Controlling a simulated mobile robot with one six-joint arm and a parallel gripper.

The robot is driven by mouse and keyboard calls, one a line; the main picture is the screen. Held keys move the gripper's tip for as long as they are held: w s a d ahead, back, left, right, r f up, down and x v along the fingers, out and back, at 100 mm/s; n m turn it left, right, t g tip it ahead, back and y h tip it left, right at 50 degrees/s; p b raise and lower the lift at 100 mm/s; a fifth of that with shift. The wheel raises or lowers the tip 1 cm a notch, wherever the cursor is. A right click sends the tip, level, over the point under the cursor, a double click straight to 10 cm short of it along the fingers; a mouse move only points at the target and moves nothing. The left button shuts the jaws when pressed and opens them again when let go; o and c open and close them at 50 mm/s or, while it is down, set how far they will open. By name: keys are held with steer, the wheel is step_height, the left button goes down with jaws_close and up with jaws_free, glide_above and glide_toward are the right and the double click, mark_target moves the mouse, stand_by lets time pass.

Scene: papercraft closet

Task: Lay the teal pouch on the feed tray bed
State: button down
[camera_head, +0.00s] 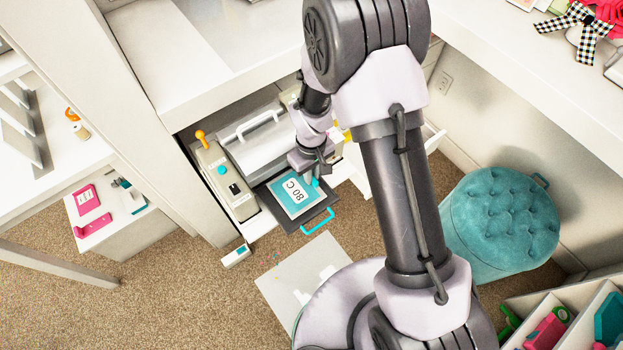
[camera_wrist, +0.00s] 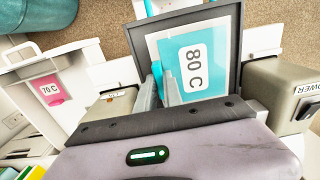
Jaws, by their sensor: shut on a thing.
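The teal pouch (camera_head: 294,192) is a flat panel with a pale border and an "80 C" label. It lies over the dark feed tray bed (camera_head: 325,208), in front of the grey machine. It also shows in the wrist view (camera_wrist: 208,75), with the dark bed (camera_wrist: 137,42) around its edges. My gripper (camera_head: 312,178) is at the pouch's right side in the head view. In the wrist view, its fingers (camera_wrist: 161,88) are shut on a teal tab at the pouch's edge. I cannot tell whether the pouch rests fully on the bed.
The grey machine (camera_head: 258,150) stands behind the tray, with a control box (camera_head: 222,180) on its left. A teal handle (camera_head: 318,222) juts from the tray's front. A white holder with a pink "70 C" label (camera_wrist: 50,90) is nearby. A teal ottoman (camera_head: 502,222) stands at right.

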step_height(320, 180, down, 2)
steer(key=shift+f+b, duration=0.2)
steer(key=shift+b, duration=0.2)
steer(key=c, duration=1.5)
jaws_free()
steer(key=shift+r, duration=0.15)
